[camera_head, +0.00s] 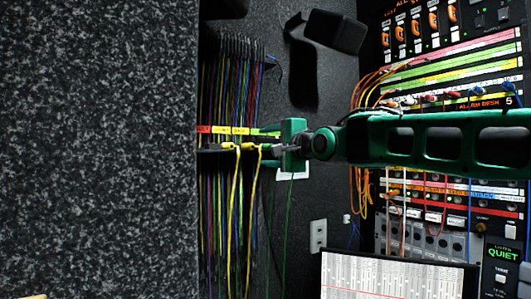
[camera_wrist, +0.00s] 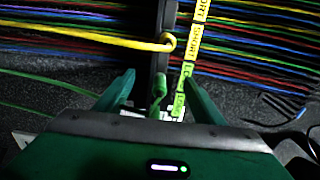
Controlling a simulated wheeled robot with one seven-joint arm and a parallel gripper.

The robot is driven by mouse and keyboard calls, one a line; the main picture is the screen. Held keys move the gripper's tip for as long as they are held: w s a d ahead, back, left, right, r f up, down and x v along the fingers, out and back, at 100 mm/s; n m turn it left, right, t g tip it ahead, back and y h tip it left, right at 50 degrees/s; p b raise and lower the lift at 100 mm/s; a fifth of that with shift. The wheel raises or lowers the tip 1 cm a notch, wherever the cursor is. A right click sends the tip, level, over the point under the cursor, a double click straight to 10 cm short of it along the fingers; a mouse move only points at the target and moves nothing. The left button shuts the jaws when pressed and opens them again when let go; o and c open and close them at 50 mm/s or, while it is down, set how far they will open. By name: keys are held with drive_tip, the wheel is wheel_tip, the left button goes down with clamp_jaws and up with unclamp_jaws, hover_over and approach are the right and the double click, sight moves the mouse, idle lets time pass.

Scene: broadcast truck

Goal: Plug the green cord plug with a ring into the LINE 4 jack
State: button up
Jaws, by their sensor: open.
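My gripper (camera_head: 274,148) is at the right end of the cord rack (camera_head: 215,149) in the head view. In the wrist view its two green fingers (camera_wrist: 158,78) are open, one on each side of a green cord end (camera_wrist: 158,88) at the dark rack bar. The fingers appear apart from it. A green cord (camera_head: 289,215) hangs below my gripper in the head view; its upper end is hidden there. I cannot make out a ring on the plug. The jack panel (camera_head: 455,200) stands at the right, partly behind my arm; I cannot read a LINE 4 label.
Yellow cords (camera_head: 236,200) hang left of my gripper; one yellow cord (camera_wrist: 120,40) loops over the bar close to the fingers. Many coloured cords (camera_head: 230,85) hang behind the rack. A speckled dark panel (camera_head: 95,150) fills the left. A white sheet or screen (camera_head: 390,278) is low in front.

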drive_tip(key=shift+s, duration=0.1)
drive_tip(key=v, duration=1)
drive_tip(key=shift+d, duration=0.25)
drive_tip(key=shift+s+f, duration=0.1)
